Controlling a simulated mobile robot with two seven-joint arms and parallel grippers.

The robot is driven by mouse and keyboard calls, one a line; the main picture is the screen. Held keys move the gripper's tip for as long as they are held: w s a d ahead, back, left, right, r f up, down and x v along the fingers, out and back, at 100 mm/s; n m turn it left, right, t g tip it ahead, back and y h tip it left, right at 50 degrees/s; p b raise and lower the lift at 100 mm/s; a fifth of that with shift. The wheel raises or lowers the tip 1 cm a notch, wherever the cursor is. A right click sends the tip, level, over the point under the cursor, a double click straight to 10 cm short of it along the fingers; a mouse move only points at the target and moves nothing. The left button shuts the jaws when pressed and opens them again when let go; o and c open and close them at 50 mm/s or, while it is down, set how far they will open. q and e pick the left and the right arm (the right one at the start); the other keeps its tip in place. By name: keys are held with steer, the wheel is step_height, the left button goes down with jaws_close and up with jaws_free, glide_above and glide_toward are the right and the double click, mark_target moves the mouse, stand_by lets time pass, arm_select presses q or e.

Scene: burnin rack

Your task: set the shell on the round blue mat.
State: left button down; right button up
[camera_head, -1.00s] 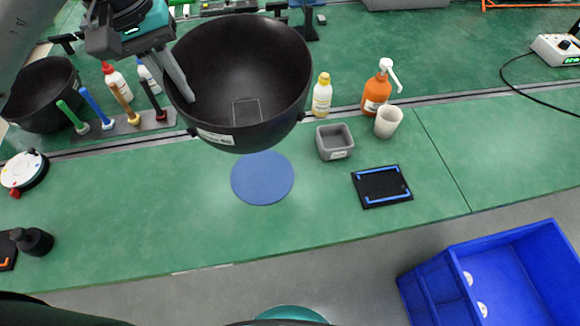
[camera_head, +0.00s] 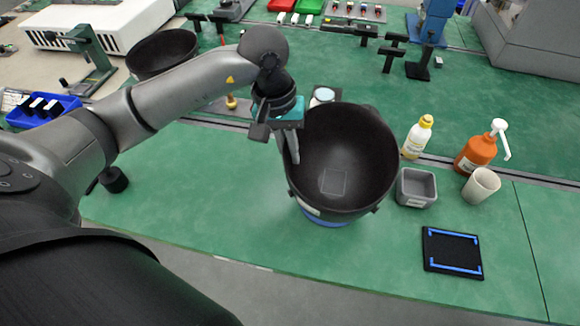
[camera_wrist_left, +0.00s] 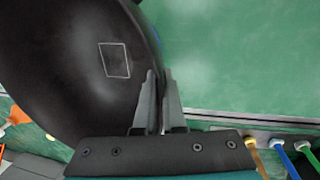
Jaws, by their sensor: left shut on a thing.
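The shell (camera_head: 355,150) is a large black bowl with its open side facing up toward the head camera and a pale square outline inside. My left gripper (camera_head: 292,148) is shut on its left rim. In the left wrist view, the fingers (camera_wrist_left: 160,100) pinch the wall of the shell (camera_wrist_left: 70,90). The round blue mat (camera_head: 325,221) is mostly hidden behind the shell; only a sliver shows below its lower edge. I cannot tell whether the shell touches the mat or hangs just above it. My right gripper is not in view.
A grey square bin (camera_head: 416,188) stands close to the shell's right, with a yellow-capped bottle (camera_head: 416,138), an orange pump bottle (camera_head: 476,155) and a cup (camera_head: 481,186). A black pad (camera_head: 452,252) lies at right. Another black bowl (camera_head: 162,52) stands at back left.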

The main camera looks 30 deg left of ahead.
arm_select(q)
steer(key=shift+f, duration=2.4)
steer(key=shift+f+b, duration=0.2)
steer(key=shift+b, duration=0.3)
steer(key=c, duration=1)
jaws_free()
steer(key=shift+r, duration=0.15)
steer(key=shift+r+p, duration=0.2)
steer(key=shift+p, duration=0.2)
step_height(320, 180, up, 12)
steer(key=a, duration=0.2)
steer(key=shift+s+f+p, duration=0.2)
steer(key=shift+s+p, duration=0.15)
steer(key=shift+p, duration=0.05)
